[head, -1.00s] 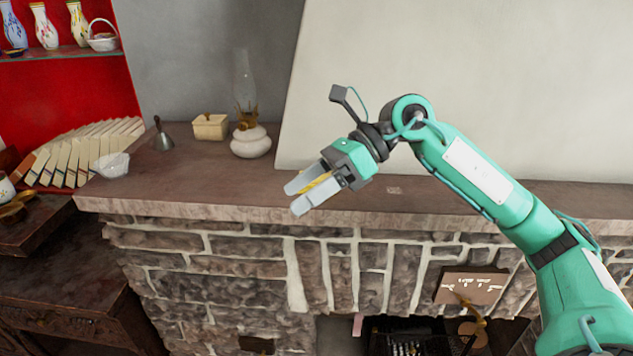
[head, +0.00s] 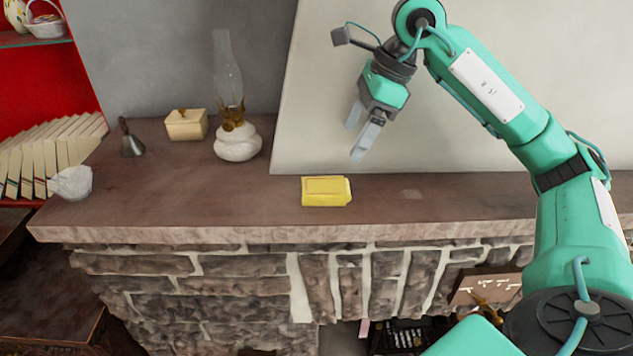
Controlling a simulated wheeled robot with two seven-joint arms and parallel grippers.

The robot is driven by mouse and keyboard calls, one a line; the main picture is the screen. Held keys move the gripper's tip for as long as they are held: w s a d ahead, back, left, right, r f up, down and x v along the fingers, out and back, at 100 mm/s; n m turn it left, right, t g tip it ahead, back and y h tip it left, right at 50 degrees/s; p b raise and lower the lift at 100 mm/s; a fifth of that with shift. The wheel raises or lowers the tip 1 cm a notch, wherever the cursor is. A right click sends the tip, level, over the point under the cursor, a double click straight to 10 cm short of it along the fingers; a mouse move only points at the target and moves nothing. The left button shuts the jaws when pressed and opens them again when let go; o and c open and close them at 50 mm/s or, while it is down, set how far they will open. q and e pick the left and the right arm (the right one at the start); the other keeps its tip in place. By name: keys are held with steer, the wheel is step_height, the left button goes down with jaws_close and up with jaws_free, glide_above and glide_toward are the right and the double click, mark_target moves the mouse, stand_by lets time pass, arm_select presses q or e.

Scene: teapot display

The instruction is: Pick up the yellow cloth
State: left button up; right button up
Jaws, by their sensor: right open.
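The yellow cloth (head: 326,191) is a folded, block-like bundle lying on the mantel shelf (head: 200,208), a little back from its front edge. My right gripper (head: 359,140) is open and empty. It is in the air above and to the right of the cloth, apart from it, with its fingers pointing down and slightly left. My left gripper does not show.
On the shelf to the left stand an oil lamp (head: 237,140) with a tall glass chimney, a small cream box (head: 186,125), a dark bell (head: 130,140) and a white bowl (head: 72,182). The shelf right of the cloth is mostly clear.

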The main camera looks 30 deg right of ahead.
steer(key=p, duration=0.1)
glide_toward(324, 186)
steer(key=shift+s+f, duration=0.25)
steer(key=shift+f, duration=0.4)
steer(key=shift+w+x, duration=0.25)
steer(key=shift+x, duration=0.8)
steer(key=shift+w+a+f+p, duration=0.1)
steer(key=shift+a+f+p, duration=0.3)
steer(key=shift+f+p, duration=0.3)
steer(key=p+x, duration=0.1)
steer(key=x, duration=0.2)
steer(key=shift+w+p, duration=0.25)
steer(key=shift+p, duration=0.1)
steer(key=shift+a+f, duration=0.15)
steer(key=shift+f, duration=0.2)
steer(key=c, duration=1.1)
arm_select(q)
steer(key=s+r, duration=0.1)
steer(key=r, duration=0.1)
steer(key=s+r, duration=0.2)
arm_select(e)
steer(key=shift+c, duration=0.2)
steer(key=shift+r, duration=0.15)
